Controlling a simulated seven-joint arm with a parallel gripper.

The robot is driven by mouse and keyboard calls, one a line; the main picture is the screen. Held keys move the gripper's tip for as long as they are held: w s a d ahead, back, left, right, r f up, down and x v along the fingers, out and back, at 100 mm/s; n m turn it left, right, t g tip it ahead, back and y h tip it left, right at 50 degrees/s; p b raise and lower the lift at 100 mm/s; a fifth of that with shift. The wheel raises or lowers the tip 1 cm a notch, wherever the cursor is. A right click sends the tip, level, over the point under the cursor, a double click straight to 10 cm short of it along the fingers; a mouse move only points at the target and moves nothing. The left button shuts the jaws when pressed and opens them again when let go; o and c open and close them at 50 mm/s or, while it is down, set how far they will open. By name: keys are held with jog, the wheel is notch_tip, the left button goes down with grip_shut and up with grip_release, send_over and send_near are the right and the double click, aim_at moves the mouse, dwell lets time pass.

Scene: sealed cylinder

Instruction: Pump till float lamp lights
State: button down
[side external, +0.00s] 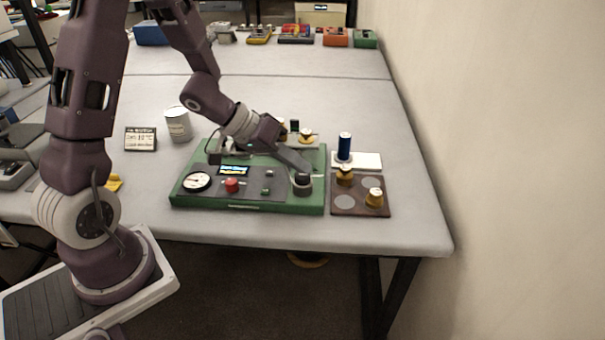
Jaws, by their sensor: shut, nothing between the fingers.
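A green apparatus board (250,209) lies on the table with a grey panel on it. The panel holds a round white gauge (197,181), a small lit display (233,170), a red knob (232,185) and small green parts (267,190). A dark round cap (302,180) on a grey collar stands at the panel's right end. My gripper (303,171) is shut and empty, tilted down to the right, its tips at or just above this cap; touching cannot be told. I cannot tell which part is the float lamp. My arm hides part of the board's back.
A brown tray (344,203) with brass knobbed pieces (375,197) lies right of the board. A blue cylinder (344,146) stands on a white block behind it.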

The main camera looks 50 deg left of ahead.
aim_at(297, 175)
jog(key=shift+f, duration=0.65)
dwell(0.4)
jog(key=shift+r, duration=1.3)
jog(key=shift+r, duration=2.5)
dwell(0.8)
notch_tip(297, 175, up, 4)
jog(key=shift+f, duration=0.1)
